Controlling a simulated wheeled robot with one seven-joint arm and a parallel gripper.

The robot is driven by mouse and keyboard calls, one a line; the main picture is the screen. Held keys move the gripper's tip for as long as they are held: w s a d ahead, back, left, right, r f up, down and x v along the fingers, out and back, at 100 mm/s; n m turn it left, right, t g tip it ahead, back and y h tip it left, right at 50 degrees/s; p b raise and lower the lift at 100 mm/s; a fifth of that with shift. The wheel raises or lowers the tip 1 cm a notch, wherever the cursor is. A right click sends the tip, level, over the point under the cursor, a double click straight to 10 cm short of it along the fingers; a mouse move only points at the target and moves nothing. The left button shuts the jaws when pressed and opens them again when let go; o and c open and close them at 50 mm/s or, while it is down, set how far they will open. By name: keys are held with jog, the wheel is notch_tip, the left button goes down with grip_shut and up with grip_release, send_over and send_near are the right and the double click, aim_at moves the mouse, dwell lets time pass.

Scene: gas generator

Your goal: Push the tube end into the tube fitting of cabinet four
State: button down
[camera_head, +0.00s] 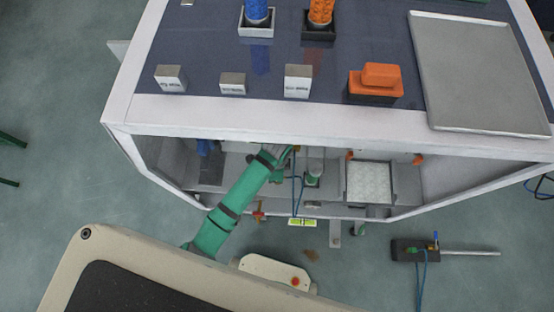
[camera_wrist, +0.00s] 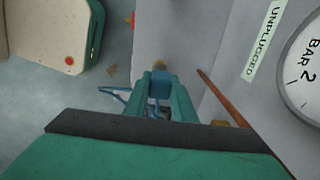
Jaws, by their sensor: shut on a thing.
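My gripper (camera_wrist: 158,84) shows in the wrist view with its green fingers shut on a blue tube end (camera_wrist: 160,88). Blue tube (camera_wrist: 113,93) loops out to the left of the fingers. A small brass-coloured fitting (camera_wrist: 159,64) shows just beyond the fingertips, against the grey wall. I cannot tell whether the tube end touches it or sits in it. In the head view my green arm reaches into the open front of the cabinet (camera_head: 300,122), and the top edge partly hides the gripper. Blue tube (camera_head: 297,195) hangs beside it. No cabinet number is readable.
A gauge marked BAR 2 (camera_wrist: 308,70) and an UNPLUGGED label (camera_wrist: 263,38) are at right in the wrist view, near a thin brown rod (camera_wrist: 222,98). A white-filled tray (camera_head: 369,184) stands right inside the cabinet. A dark block with a rod (camera_head: 408,250) lies on the floor.

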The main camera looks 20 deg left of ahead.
jog(key=shift+f, duration=1)
jog(key=c, duration=1.4)
grip_release()
notch_tip(320, 180, up, 10)
jog(key=shift+r, duration=0.4)
